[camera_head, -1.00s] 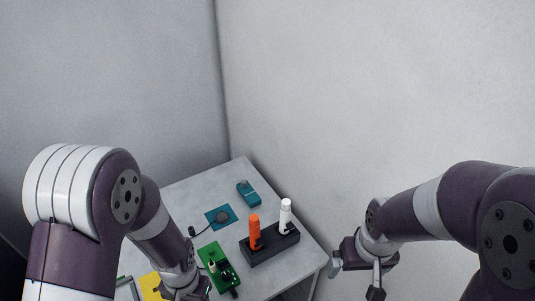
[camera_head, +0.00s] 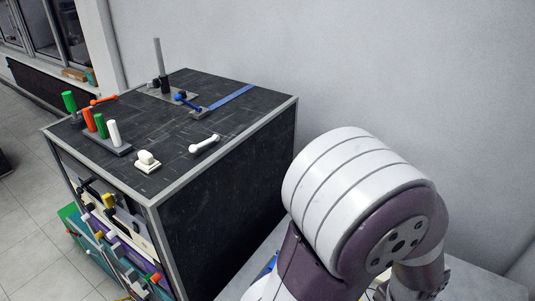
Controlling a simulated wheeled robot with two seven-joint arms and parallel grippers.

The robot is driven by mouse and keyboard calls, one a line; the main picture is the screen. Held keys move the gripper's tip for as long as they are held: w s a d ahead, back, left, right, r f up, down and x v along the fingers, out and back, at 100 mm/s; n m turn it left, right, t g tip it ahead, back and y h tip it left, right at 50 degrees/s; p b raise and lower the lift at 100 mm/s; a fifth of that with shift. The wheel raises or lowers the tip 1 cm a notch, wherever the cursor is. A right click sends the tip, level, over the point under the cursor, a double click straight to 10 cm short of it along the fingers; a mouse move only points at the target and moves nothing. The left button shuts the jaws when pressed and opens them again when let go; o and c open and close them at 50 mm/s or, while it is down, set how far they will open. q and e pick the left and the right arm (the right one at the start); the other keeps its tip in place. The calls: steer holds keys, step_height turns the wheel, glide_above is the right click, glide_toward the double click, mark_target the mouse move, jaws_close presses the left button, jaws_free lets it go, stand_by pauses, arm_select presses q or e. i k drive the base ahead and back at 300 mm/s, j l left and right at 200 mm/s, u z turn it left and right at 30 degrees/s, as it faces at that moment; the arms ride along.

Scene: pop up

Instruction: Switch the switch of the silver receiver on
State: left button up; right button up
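A black-topped cabinet (camera_head: 230,140) with grey edges fills the left and middle of the head view, and its top and front carry several switches and handles. I cannot make out which thing, if any, is the silver receiver. A grey plate with dark knobs (camera_head: 163,84) and an upright grey rod lies at the back of the top. A blue lever (camera_head: 187,100) sits beside it. My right gripper is out of view.
Orange, green and white pegs (camera_head: 101,126) stand near the cabinet's left edge. A white button block (camera_head: 147,161) and a white handle (camera_head: 205,143) are on the top. A light table (camera_head: 480,285) is at lower right. Tiled floor (camera_head: 25,205) lies left.

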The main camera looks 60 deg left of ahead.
mark_target(136, 229)
steer(key=u, duration=3.45)
steer(key=i+j, duration=0.1)
steer(key=j, duration=0.3)
steer(key=i+j, duration=0.15)
steer(key=j, duration=0.2)
steer(key=i+j, duration=0.1)
steer(key=j, duration=0.3)
steer(key=i+j+z, duration=0.1)
steer(key=j, duration=0.3)
steer(key=i+j, duration=0.1)
steer(key=j, duration=0.3)
